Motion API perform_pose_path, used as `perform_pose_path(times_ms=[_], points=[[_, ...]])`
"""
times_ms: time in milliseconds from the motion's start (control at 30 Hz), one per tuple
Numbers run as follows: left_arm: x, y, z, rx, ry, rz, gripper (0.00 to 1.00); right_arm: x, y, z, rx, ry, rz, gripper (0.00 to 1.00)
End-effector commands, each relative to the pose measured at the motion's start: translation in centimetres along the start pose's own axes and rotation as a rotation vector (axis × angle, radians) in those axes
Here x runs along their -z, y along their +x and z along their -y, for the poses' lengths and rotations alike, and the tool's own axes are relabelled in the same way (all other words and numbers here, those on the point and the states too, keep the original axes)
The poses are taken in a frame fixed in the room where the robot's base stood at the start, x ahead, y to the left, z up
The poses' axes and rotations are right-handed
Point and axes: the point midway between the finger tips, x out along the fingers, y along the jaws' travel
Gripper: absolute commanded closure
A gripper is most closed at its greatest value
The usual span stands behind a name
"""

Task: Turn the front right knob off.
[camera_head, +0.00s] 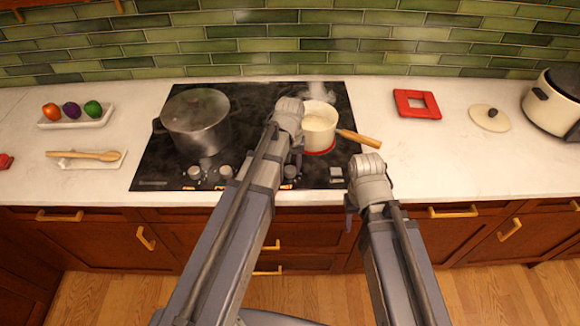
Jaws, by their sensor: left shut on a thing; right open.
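A black cooktop (160,160) is set in the counter, with a row of knobs along its front edge. Two knobs show at the left, one (195,172) beside another (226,172). A further knob (291,171) is at the right of the row, just below my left gripper (296,158). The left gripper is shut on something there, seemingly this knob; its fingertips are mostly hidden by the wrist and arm. Orange lights glow by the knobs. My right gripper (350,214) is open and empty at the counter's front edge, right of the cooktop.
A cream saucepan (318,122) with a wooden handle (358,138) stands on a red-glowing burner, steaming. A large grey pot (197,120) stands at the left. A red trivet (416,104), a lid (489,118) and a cooker (553,106) are to the right. The counter between is clear.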

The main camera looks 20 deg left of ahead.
Motion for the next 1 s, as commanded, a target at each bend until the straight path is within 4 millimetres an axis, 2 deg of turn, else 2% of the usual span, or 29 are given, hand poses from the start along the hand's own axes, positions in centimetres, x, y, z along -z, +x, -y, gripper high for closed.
perform_pose_path(times_ms=[600, 1000], points=[[-0.04, 0.02, 0.0, 0.0, -0.563, 0.001, 1.0, 0.0, 0.02, 0.0, 0.0, 0.0, 0.0, 0.5], [-0.05, 0.02, -0.01, 0.0, -0.797, 0.001, 1.0, 0.0, 0.02, 0.0, 0.0, 0.0, 0.0, 0.5]])
